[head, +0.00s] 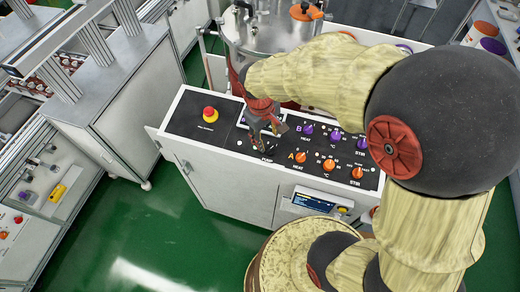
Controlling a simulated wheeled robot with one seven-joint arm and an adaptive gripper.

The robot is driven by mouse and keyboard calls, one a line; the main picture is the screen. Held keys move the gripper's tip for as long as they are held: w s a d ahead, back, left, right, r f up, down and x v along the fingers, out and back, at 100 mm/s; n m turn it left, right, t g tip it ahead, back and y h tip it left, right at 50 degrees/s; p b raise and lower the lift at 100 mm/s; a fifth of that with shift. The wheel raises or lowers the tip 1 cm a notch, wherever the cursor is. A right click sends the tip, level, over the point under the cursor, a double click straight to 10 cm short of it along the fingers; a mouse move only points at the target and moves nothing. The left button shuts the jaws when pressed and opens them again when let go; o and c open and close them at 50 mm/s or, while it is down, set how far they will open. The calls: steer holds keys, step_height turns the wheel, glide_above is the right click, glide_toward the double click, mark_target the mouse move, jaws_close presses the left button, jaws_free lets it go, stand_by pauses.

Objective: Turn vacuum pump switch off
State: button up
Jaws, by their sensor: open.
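The black control panel (185,118) sits on top of a white cabinet. A label that seems to read PUMP lies on the panel just below my gripper (266,140). My gripper points down over this part of the panel, left of the knobs, with its fingers apart. No object shows between them. The vacuum pump switch itself is not clearly visible; my gripper covers that area. I cannot tell whether the fingers touch the panel or a switch, nor which way the switch is set.
A red emergency stop button (210,113) is on the panel's left. Purple knobs (307,129) and orange knobs (300,157) stand close to the right of my gripper. A metal vessel (270,38) stands behind. A display (313,202) is on the cabinet front. Green floor is clear at front left.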

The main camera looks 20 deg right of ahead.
mark_target(269, 149)
steer(key=shift+w+d+f, duration=0.1)
steer(key=shift+d+f, duration=0.1)
steer(key=shift+f, duration=1.1)
steer(key=shift+w+d+f, duration=0.1)
steer(key=shift+d+f, duration=0.1)
steer(key=shift+f, duration=1.1)
steer(key=shift+d+f, duration=0.2)
steer(key=shift+f, duration=1.1)
steer(key=c, duration=0.3)
steer(key=c, duration=0.8)
steer(key=shift+c, duration=0.3)
steer(key=shift+n, duration=0.4)
steer(key=n+p, duration=0.2)
steer(key=n, duration=0.3)
steer(key=shift+s+a+r+h, duration=0.1)
steer(key=shift+h, duration=0.2)
steer(key=n+p, duration=0.2)
steer(key=n, duration=0.4)
steer(key=shift+t, duration=0.4)
